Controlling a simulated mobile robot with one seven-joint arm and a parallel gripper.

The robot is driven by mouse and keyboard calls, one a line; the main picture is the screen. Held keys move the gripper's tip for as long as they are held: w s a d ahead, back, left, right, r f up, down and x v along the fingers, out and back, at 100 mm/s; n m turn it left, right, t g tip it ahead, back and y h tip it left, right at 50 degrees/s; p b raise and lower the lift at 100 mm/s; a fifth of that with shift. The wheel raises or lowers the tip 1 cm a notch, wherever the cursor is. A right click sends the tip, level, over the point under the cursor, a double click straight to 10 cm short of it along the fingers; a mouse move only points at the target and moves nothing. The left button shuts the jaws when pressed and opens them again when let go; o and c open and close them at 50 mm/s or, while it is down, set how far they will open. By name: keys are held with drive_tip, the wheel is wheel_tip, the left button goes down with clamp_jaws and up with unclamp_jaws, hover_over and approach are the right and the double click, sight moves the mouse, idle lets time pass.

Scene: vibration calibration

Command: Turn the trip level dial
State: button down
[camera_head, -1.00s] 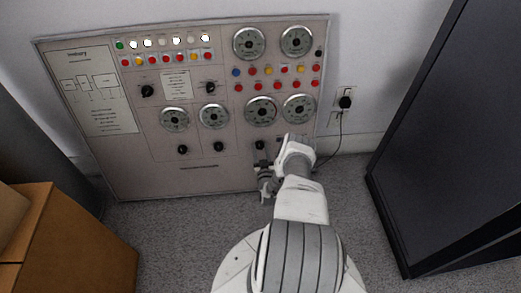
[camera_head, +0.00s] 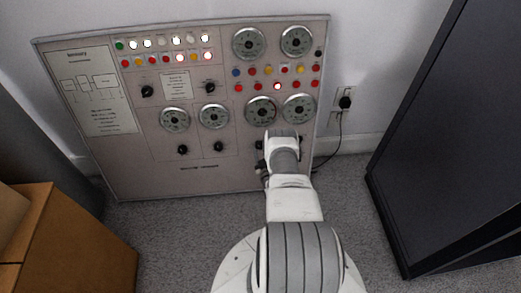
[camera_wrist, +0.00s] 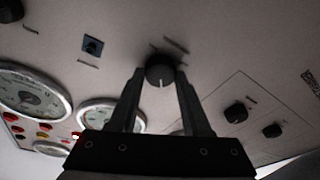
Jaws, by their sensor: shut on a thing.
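The dial is a small round black knob (camera_wrist: 160,69) with a pale pointer line, set on the beige control panel (camera_head: 110,170). In the wrist view the two dark fingers of my gripper (camera_wrist: 160,75) reach up on either side of this knob and are shut on it. The label beside the knob is too blurred to read. In the head view my arm reaches the lower right part of the panel, below the right-hand gauges. There my own wrist hides the fingers and most of the knob.
Round gauges (camera_head: 261,110) and rows of coloured lamps lie above my wrist. Other black knobs (camera_head: 182,149) sit to the left. A wall outlet with a black plug (camera_head: 345,102) and a dark cabinet (camera_head: 450,130) stand right. A brown box (camera_head: 75,245) stands left.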

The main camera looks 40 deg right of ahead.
drive_tip(key=shift+n, duration=0.8)
drive_tip(key=shift+c, duration=1.8)
unclamp_jaws()
drive_tip(key=shift+s, duration=0.15)
